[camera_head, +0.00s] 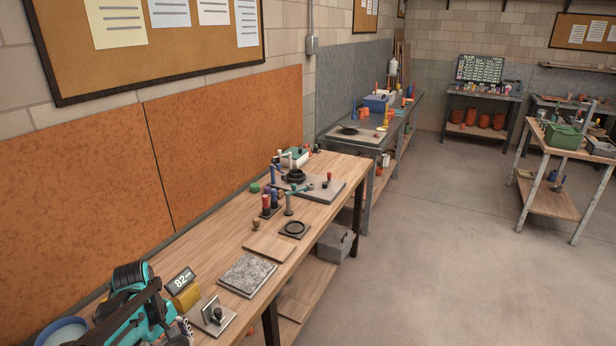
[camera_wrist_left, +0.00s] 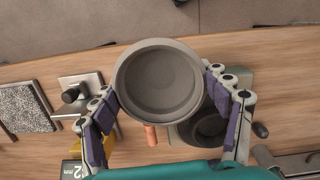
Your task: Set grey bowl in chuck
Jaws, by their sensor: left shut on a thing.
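My left gripper (camera_wrist_left: 161,84) is shut on the grey bowl (camera_wrist_left: 160,82), with one finger on each side of its rim. The bowl's open inside faces the wrist camera, and it is held over the workbench. A dark round ring, likely the chuck (camera_wrist_left: 209,129), sits on a grey-green base below and to the right of the bowl in the wrist view; the bowl partly covers the base. In the head view my left arm comes in at the lower left, and the bowl and that ring cannot be made out there. My right gripper is not in view.
A metal plate with a black knob (camera_head: 214,313), a yellow block (camera_head: 185,297), a display (camera_head: 181,280) and a speckled slab (camera_head: 246,273) lie close by on the wooden workbench (camera_head: 330,178). A blue-rimmed tub (camera_head: 60,332) stands at the lower left. An orange handle (camera_wrist_left: 151,135) lies beside the ring's base.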

